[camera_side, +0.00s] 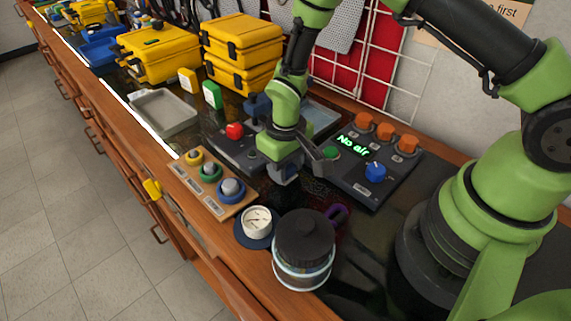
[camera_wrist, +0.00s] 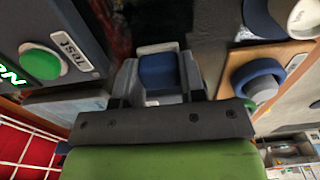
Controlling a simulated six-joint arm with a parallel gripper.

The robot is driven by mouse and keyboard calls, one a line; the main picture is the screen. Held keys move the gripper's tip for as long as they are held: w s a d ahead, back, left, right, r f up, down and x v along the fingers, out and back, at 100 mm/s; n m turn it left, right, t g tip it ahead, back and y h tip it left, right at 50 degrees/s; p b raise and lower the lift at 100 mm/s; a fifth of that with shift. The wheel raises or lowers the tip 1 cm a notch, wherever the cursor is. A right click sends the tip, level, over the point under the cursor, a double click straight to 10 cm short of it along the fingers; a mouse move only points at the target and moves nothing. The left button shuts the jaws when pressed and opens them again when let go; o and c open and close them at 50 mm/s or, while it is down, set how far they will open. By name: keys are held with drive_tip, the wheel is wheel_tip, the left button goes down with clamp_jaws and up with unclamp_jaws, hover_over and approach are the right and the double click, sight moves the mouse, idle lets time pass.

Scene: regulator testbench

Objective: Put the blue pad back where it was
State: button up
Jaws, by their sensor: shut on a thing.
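The blue pad (camera_wrist: 158,72) shows as a small blue block between my fingers in the wrist view, with grey around it. My gripper (camera_side: 286,172) is shut on it and points down over the dark bench top, between the wooden button board and the "No air" panel. In the side view the fingers hide most of the pad. I cannot tell whether its underside touches the bench.
The wooden board (camera_side: 213,186) with several buttons is left of my gripper. The "No air" panel (camera_side: 345,188) with orange and blue knobs is right. A white gauge (camera_side: 257,219) on a round blue base and a dark lidded jar (camera_side: 304,245) stand in front.

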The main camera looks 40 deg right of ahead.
drive_tip(key=shift+f, duration=0.1)
drive_tip(key=o, duration=1)
drive_tip(key=shift+c, duration=0.2)
drive_tip(key=s+d+r+m+t+y, duration=0.1)
drive_tip(key=s+r+t, duration=0.15)
drive_tip(key=r, duration=1.05)
drive_tip(key=s+d+r+m+t, duration=0.15)
drive_tip(key=s+r, duration=0.25)
drive_tip(key=r, duration=0.9)
drive_tip(key=s+d+r+m+t+y, duration=0.1)
drive_tip(key=s+r+t, duration=0.2)
drive_tip(key=s, duration=0.7)
drive_tip(key=shift+s+r, duration=0.3)
drive_tip(key=shift+r, duration=0.45)
drive_tip(key=shift+d+m, duration=0.1)
drive_tip(key=shift+m, duration=0.15)
